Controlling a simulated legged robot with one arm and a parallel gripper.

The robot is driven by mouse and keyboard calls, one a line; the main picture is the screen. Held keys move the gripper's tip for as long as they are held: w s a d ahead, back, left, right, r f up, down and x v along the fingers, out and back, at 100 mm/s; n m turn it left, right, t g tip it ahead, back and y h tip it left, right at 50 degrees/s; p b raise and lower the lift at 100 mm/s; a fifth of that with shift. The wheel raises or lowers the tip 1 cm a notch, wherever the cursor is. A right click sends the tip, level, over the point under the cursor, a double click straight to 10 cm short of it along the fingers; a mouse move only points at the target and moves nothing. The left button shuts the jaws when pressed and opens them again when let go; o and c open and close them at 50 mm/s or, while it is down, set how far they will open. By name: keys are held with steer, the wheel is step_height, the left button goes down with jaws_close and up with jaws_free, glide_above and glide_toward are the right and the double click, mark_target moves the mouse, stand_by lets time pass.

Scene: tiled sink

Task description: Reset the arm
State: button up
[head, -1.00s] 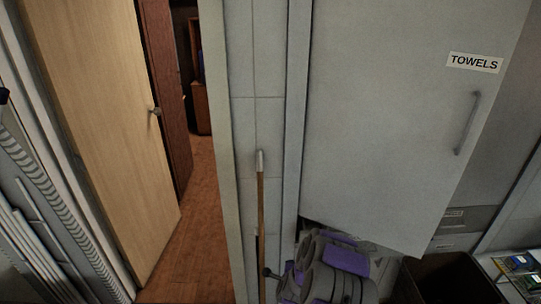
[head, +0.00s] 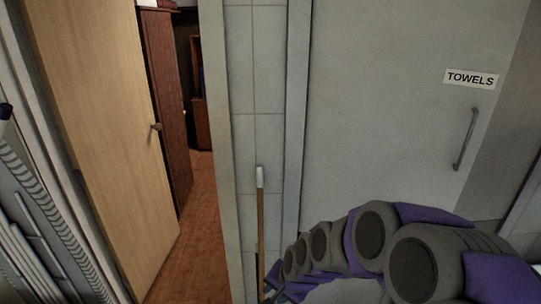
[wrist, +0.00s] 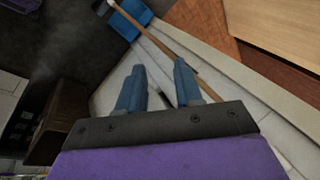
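My gripper (wrist: 159,68) shows in the wrist view with its two blue fingers apart. My grey and purple arm fills the lower right of the head view, in front of the towel cabinet.
A grey door marked TOWELS (head: 390,120) stands behind my arm. A wooden door (head: 95,120) stands open at left onto brown floor.

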steer(key=s+d+r+n+g+h, duration=0.1)
steer(key=s+d+r+n, duration=0.1)
steer(key=s, duration=0.7)
steer(key=s+d+r+n+g+h, duration=0.1)
steer(key=s+d+r, duration=0.3)
steer(key=s, duration=0.6)
steer(key=s+d+r+n+g+h, duration=0.1)
steer(key=s+d+r+n+g, duration=0.2)
steer(key=s+d, duration=0.3)
steer(key=s, duration=0.4)
steer(key=shift+d+r, duration=0.3)
